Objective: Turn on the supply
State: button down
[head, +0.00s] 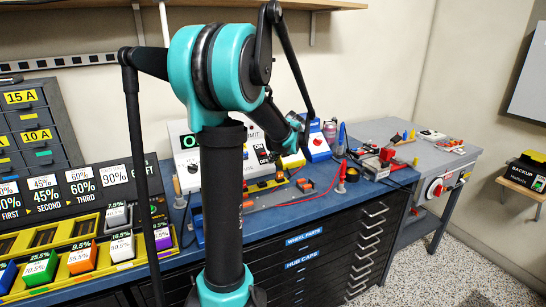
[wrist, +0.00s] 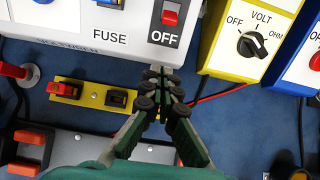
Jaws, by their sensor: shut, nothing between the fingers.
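The supply is a white box in the wrist view (wrist: 120,22), with FUSE and OFF labels on its front. A red rocker switch (wrist: 169,14) sits above the OFF label at the top edge, and a second dark switch is partly cut off to its left. My gripper (wrist: 160,74) is shut and empty. Its fingertips appear just below the box's lower edge, under the OFF label; I cannot tell if they touch. In the head view the supply (head: 185,165) stands at the back of the blue bench, partly hidden by my arm. A green display shows on it.
A yellow meter (wrist: 232,60) with a black dial is right of my fingers, and a blue-edged box (wrist: 312,62) is beyond it. A yellow strip with switches (wrist: 88,95) and a grey strip with orange parts (wrist: 68,150) lie on the bench. A red wire runs nearby.

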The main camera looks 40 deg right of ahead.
aim_at(266, 166)
jog(key=x, duration=0.6)
jog(key=shift+w+r, duration=0.1)
jog(key=shift+w, duration=0.25)
jog(key=shift+w+d+r, duration=0.15)
jog(key=shift+w+r, duration=0.25)
jog(key=shift+r, duration=0.35)
jog(key=shift+w+d+r, duration=0.15)
jog(key=shift+w+r, duration=0.2)
jog(key=shift+r, duration=0.4)
jog(key=shift+d+r, duration=0.1)
jog(key=shift+d, duration=0.05)
